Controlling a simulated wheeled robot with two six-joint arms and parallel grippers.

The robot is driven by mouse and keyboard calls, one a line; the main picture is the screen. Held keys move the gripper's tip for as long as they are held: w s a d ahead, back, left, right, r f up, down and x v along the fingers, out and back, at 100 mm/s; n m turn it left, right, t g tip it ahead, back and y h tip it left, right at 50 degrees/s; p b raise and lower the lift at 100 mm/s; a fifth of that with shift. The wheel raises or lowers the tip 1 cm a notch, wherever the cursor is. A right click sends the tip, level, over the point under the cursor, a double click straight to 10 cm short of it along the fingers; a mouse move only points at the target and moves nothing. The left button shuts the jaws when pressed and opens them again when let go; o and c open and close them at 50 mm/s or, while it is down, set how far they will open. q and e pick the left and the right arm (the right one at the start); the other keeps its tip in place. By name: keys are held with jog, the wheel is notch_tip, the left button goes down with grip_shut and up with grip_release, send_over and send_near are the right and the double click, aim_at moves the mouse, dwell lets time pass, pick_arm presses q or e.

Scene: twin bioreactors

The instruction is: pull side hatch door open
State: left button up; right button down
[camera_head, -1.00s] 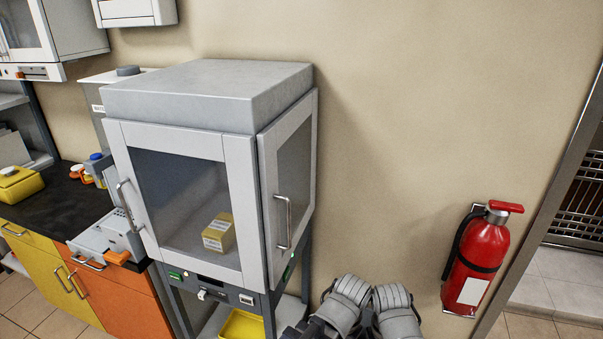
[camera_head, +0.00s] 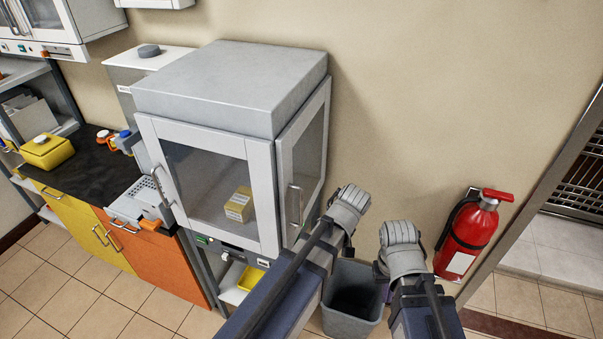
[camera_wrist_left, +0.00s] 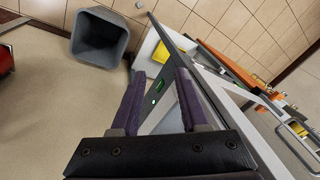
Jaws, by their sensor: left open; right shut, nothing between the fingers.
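The side hatch door (camera_head: 303,160) is the glazed right-hand door of the grey cabinet (camera_head: 235,85). It looks closed, with an upright metal bar handle (camera_head: 295,206) near its front edge. My left gripper (camera_wrist_left: 160,76) is open and empty in the left wrist view, beside the lower part of the cabinet; in the head view my left forearm hides it. It is not around the handle. My right gripper (camera_head: 383,287) shows only in small part beside my right wrist, right of the cabinet; it is shut and empty.
A grey bin (camera_head: 350,305) stands on the floor below my arms. A red fire extinguisher (camera_head: 466,237) hangs on the wall at right. A yellow box (camera_head: 239,205) is behind the cabinet's front glass. A dark counter (camera_head: 95,175) is at left.

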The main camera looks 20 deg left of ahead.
pick_arm(q)
jog(key=w+a+r+n+p, duration=0.3)
jog(key=r+p, duration=0.3)
jog(key=r, duration=0.2)
jog(key=w+a+r+n+y+p, duration=0.1)
jog(key=w+a+r+n+p, duration=0.2)
jog(key=r+n+p, duration=0.3)
notch_tip(320, 180, up, 2)
jog(key=shift+w+a+y, duration=0.2)
jog(key=shift+a+y, duration=0.1)
jog(key=shift+a, duration=0.05)
pick_arm(e)
notch_tip(320, 180, up, 15)
pick_arm(q)
jog(key=shift+f, duration=0.1)
pick_arm(e)
jog(key=shift+f, duration=0.1)
pick_arm(q)
jog(key=b+x, duration=0.6)
jog(key=x, duration=0.1)
jog(key=shift+w+a+f+b, duration=0.15)
jog(key=shift+f+b, duration=0.1)
jog(key=shift+b, duration=0.15)
pick_arm(e)
notch_tip(320, 180, down, 7)
pick_arm(q)
jog(key=shift+c, duration=0.3)
grip_shut()
